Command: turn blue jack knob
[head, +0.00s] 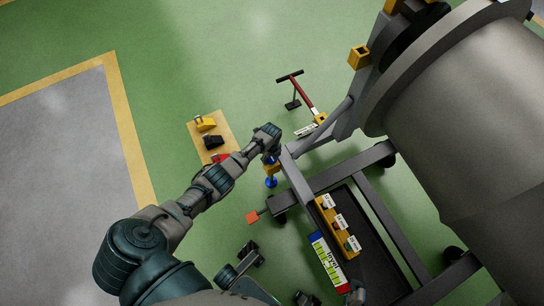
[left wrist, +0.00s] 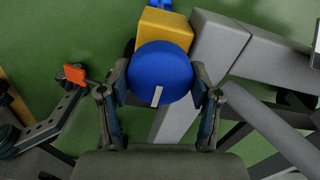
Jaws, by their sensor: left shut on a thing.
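The blue jack knob (left wrist: 160,72) is a round blue disc with a white mark near its lower edge, seen face-on in the left wrist view. It sits in front of a yellow block (left wrist: 163,28) at the end of a grey beam. My left gripper (left wrist: 160,92) is shut on the knob, one finger at each side. In the head view my left gripper (head: 270,152) reaches the corner of the grey engine stand (head: 300,183) and mostly hides the knob. A blue foot (head: 271,183) shows below it.
A large grey engine (head: 455,110) fills the right side. A wooden board (head: 222,130) with tools lies left of the stand. A dark tray with a yellow labelled block (head: 338,225) lies on the stand. An orange pad (head: 252,217) sticks out left.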

